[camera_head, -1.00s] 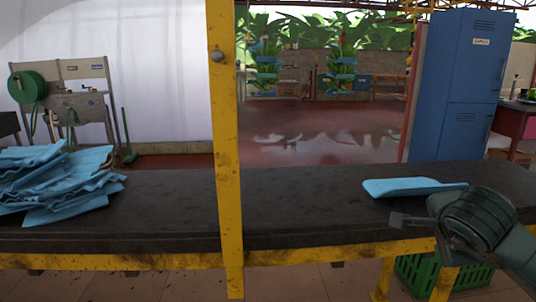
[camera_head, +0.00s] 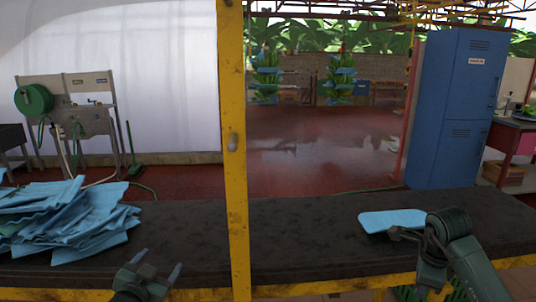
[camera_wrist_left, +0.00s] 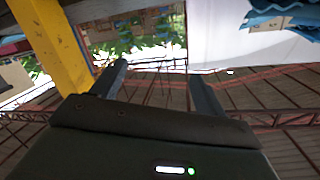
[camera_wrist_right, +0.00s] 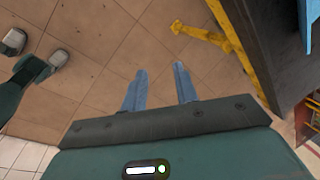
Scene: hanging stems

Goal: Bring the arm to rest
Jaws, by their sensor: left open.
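My left gripper (camera_head: 156,264) is at the bottom of the head view, in front of the dark bench by the pile of blue sheets. Its two fingers are apart, and the left wrist view shows nothing between them (camera_wrist_left: 160,82). My right gripper (camera_head: 394,234) is at the lower right of the head view, by the near edge of a single blue sheet (camera_head: 388,219) on the bench. In the right wrist view its fingers (camera_wrist_right: 160,72) stand apart above the tiled floor, with nothing between them.
The dark bench (camera_head: 300,233) crosses the front. A yellow post (camera_head: 232,180) rises between my two arms. The blue sheet pile (camera_head: 70,215) lies on the left. A blue locker (camera_head: 465,110) stands behind on the right. The bench's middle is clear.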

